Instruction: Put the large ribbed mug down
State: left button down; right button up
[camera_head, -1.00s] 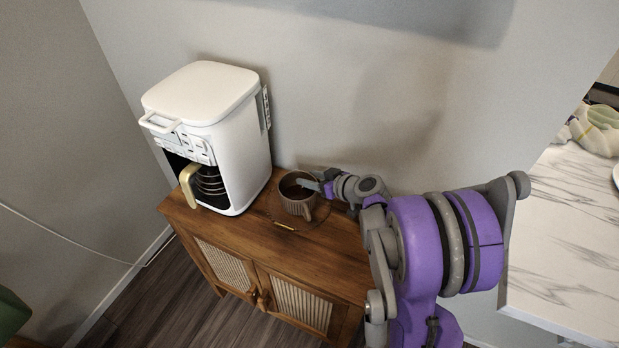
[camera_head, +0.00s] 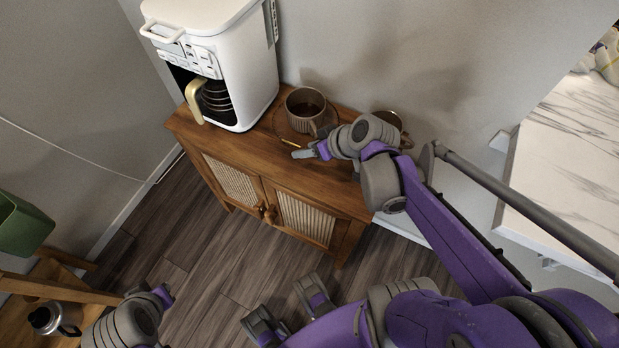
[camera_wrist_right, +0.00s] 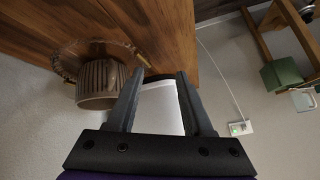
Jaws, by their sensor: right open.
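A white coffee maker (camera_head: 245,70) with a carafe stands left of the mug. A second cup (camera_head: 391,117) is partly hidden behind my right arm. A marble counter (camera_head: 570,150) is at right. Open floor lies in front.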

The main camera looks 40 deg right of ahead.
jog(key=s+a+f+g+h, duration=0.1)
jog(key=s+a+g+h, duration=0.1)
jog(key=s+a, duration=0.5)
jog(key=s, duration=0.3)
jog(key=shift+a+g+h, duration=0.25)
jog(key=shift+g+h, duration=0.05)
jog(key=shift+h, duration=0.1)
jog(key=r+p, duration=0.2)
jog(key=w+r+p, duration=0.1)
jog(key=r+p, duration=0.2)
jog(key=shift+w+r, duration=0.1)
jog(key=shift+r, duration=0.25)
